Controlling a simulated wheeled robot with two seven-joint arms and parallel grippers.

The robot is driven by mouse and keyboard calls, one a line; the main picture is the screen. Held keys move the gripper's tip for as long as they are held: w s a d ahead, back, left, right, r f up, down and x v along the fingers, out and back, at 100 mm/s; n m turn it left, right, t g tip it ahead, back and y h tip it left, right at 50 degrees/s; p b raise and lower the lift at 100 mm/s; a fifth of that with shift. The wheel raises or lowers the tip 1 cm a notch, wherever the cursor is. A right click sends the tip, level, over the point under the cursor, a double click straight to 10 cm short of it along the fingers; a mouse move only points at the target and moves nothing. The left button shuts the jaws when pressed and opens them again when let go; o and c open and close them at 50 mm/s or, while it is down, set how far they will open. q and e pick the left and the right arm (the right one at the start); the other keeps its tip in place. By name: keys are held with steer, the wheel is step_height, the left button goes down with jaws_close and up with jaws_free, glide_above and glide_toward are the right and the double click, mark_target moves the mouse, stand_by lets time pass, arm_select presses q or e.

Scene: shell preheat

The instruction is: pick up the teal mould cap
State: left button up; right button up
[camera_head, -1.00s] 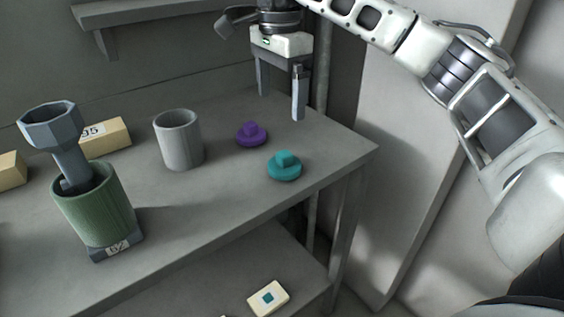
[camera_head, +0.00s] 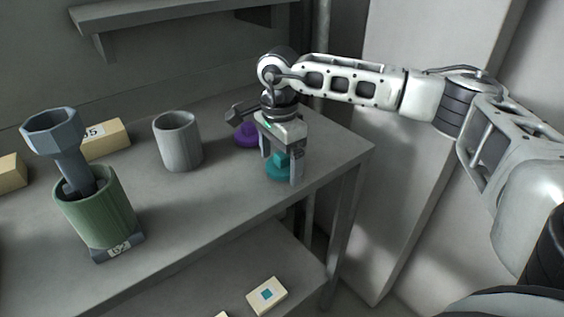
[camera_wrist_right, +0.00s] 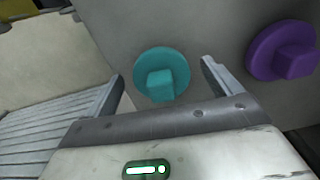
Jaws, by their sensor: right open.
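The teal mould cap (camera_head: 277,171) lies on the table near its right end, a round disc with a raised block on top. My right gripper (camera_head: 281,168) is open above it, with its fingers on either side of the cap in the head view. In the right wrist view the cap (camera_wrist_right: 162,77) shows between and just beyond the two fingertips (camera_wrist_right: 162,80). I cannot tell whether the fingers reach down to the table. The gripper partly hides the cap in the head view. My left gripper is not in view.
A purple cap (camera_head: 246,136) lies just behind, and also shows in the wrist view (camera_wrist_right: 285,52). A grey cup (camera_head: 178,142) stands to the left. A green cylinder (camera_head: 99,212) holds a grey funnel-topped piece (camera_head: 62,140). The table's front middle is clear.

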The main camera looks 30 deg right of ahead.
steer(key=c, duration=1.1)
steer(key=shift+o, duration=0.2)
